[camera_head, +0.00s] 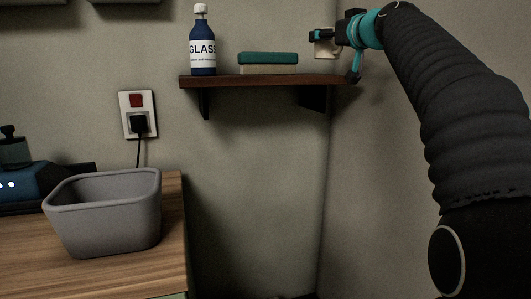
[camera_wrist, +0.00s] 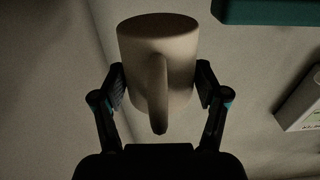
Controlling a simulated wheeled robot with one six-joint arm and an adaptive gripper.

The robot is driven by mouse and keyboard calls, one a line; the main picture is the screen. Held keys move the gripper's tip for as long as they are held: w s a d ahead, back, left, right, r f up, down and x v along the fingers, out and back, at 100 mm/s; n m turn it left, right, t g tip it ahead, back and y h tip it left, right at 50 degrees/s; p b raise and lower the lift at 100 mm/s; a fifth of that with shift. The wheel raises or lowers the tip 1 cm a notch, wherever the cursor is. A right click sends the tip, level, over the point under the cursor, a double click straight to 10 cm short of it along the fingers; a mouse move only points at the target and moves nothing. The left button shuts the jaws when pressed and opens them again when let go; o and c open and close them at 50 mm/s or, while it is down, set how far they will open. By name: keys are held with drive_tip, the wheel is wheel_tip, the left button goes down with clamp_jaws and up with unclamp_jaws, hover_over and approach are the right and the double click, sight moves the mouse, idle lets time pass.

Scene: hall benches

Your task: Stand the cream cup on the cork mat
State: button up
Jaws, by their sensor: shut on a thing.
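The cream cup (camera_wrist: 180,60) fills the middle of the wrist view, its handle facing the camera. My gripper (camera_wrist: 160,88) is shut on it, with one finger on each side of its wall. In the head view, my gripper (camera_head: 322,36) is at the upper right, above the right end of the wall shelf, and the cup (camera_head: 325,50) shows small and partly covered by it. Whether the cup touches the shelf there I cannot tell. I cannot make out the cork mat in either view.
The dark wooden shelf (camera_head: 230,81) bears a blue bottle (camera_head: 203,58) and a teal-and-beige block (camera_head: 268,59), left of my gripper. The block's teal part (camera_wrist: 265,10) shows in the wrist view. A grey bin (camera_head: 105,220) stands on a wooden bench (camera_head: 172,230); a socket (camera_head: 138,112) is above.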

sight(335, 50)
wheel_tip(335, 50, down, 5)
drive_tip(key=shift+r+b, duration=0.2)
drive_tip(key=shift+b, duration=0.55)
drive_tip(key=shift+r+b+v, duration=0.25)
drive_tip(key=shift+b+v, duration=0.1)
drive_tip(key=shift+v, duration=0.8)
drive_tip(key=shift+c, duration=0.6)
drive_tip(key=shift+s+d+r, duration=0.25)
drive_tip(key=shift+s, duration=0.3)
drive_tip(key=shift+w+a, duration=0.2)
drive_tip(key=shift+w, duration=0.25)
drive_tip(key=shift+p+x, duration=0.8)
drive_tip(key=shift+x, duration=0.4)
wheel_tip(335, 50, up, 5)
drive_tip(key=shift+w+r+p, duration=0.1)
drive_tip(key=shift+w+p, duration=0.05)
drive_tip(key=shift+p, duration=0.5)
drive_tip(key=shift+r, duration=2.2)
drive_tip(key=shift+f, duration=0.1)
